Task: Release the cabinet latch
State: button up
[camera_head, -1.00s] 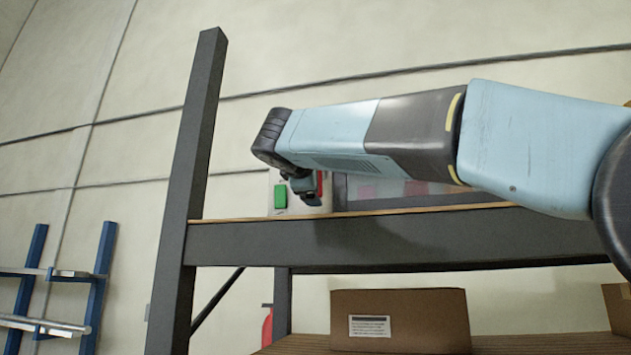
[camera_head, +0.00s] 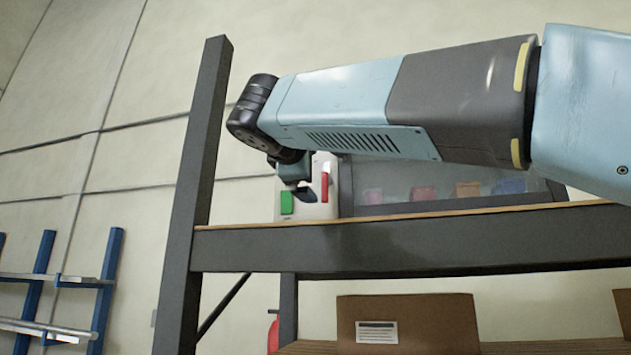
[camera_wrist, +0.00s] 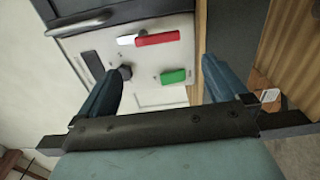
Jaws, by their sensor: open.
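A pale control panel (camera_head: 318,212) stands on the shelf beside a cabinet with a clear front (camera_head: 400,174). The panel bears a green block (camera_head: 287,203) and a red bar (camera_head: 325,187). In the wrist view the panel (camera_wrist: 145,87) shows the red bar (camera_wrist: 158,38) with a white piece at its end, the green block (camera_wrist: 173,76), a black knob (camera_wrist: 125,72) and a dark slot. I cannot tell for sure which part is the latch. My gripper (camera_wrist: 165,65) is open and empty, its fingers apart in front of the panel. In the head view my gripper (camera_head: 305,194) is small and partly hidden by my wrist.
A dark post (camera_head: 192,190) rises left of the panel. A dark shelf beam (camera_head: 400,245) runs below it. Coloured bins (camera_head: 468,189) show inside the cabinet. A cardboard box (camera_head: 440,320) sits on the lower shelf. A blue rack (camera_head: 100,285) stands at the left.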

jog(key=shift+v, duration=2.15)
jog(key=shift+f, duration=0.1)
jog(key=d+f+m+g, duration=0.2)
jog(key=d+f, duration=0.2)
jog(key=f, duration=0.4)
jog(key=d+f+m+g+y, duration=0.1)
jog(key=d+f+g, duration=0.3)
jog(key=f, duration=0.5)
jog(key=d+f+m+g, duration=0.1)
jog(key=d+f+m, duration=0.1)
jog(key=d+f, duration=0.45)
jog(key=s+d+f+m+g+y, duration=0.1)
jog(key=s+d+f+m, duration=0.1)
jog(key=f, duration=0.7)
jog(key=s+d+f+m+g+y, duration=0.2)
jog(key=s+f+m, duration=0.2)
jog(key=f, duration=0.5)
jog(key=s+d+f+m+g+y, duration=0.1)
jog(key=s+d+f+m+y, duration=0.1)
jog(key=s+f, duration=0.3)
notch_tip(320, 180, down, 5)
jog(key=shift+d+r+m, duration=0.1)
jog(key=shift+d+m, duration=0.25)
jog(key=shift+m, duration=0.25)
jog(key=shift+c, duration=0.3)
